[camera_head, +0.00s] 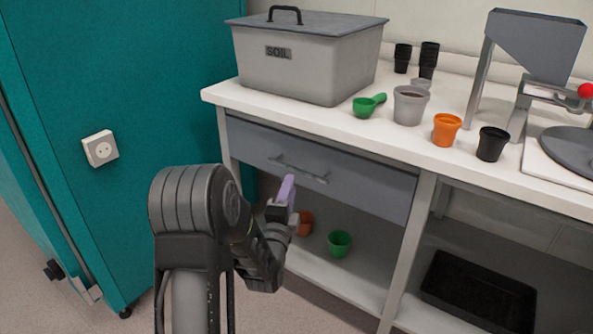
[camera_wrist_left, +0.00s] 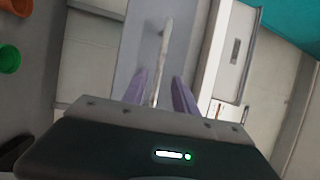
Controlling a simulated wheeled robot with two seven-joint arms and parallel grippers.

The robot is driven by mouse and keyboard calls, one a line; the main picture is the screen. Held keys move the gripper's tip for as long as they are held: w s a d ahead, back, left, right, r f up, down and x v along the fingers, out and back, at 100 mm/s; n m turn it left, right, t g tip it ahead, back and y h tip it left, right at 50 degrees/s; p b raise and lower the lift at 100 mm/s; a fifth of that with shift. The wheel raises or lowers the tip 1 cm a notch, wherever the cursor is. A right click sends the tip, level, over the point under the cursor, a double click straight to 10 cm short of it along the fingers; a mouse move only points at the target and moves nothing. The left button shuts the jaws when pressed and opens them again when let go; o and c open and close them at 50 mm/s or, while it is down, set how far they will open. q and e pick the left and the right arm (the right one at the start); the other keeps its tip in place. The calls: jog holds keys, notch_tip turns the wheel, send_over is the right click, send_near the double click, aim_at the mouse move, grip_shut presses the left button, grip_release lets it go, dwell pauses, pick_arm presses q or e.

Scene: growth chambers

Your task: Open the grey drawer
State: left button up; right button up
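The grey drawer (camera_head: 365,185) is under the white worktop in the head view and looks shut. Its bar handle (camera_head: 300,171) runs across the front. My left gripper (camera_head: 286,192) is in front of the drawer, just below and left of the handle's middle in the picture. In the left wrist view, the two purple fingers (camera_wrist_left: 160,93) stand apart, with the handle (camera_wrist_left: 163,60) running between them against the grey front (camera_wrist_left: 140,45). A gap shows between handle and fingers, so the gripper is open and not clamped. My right gripper is in neither view.
On the worktop (camera_head: 300,118) stand a SOIL box (camera_head: 300,75), a green scoop (camera_head: 368,105) and several pots. Below the drawer, a shelf holds a green pot (camera_head: 340,243) and an orange pot (camera_head: 305,222). A teal cabinet (camera_head: 100,200) stands close at the left.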

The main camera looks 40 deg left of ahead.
aim_at(295, 168)
pick_arm(q)
jog(key=shift+w, duration=0.1)
jog(key=p+x, duration=0.2)
jog(key=shift+w+a+r, duration=0.15)
jog(key=shift+w+r, duration=0.1)
jog(key=shift+w, duration=0.05)
jog(key=x, duration=0.2)
jog(key=b+x, duration=0.1)
jog(key=x, duration=0.2)
jog(key=shift+f, duration=0.25)
grip_shut()
jog(key=shift+s, duration=0.1)
dwell(0.9)
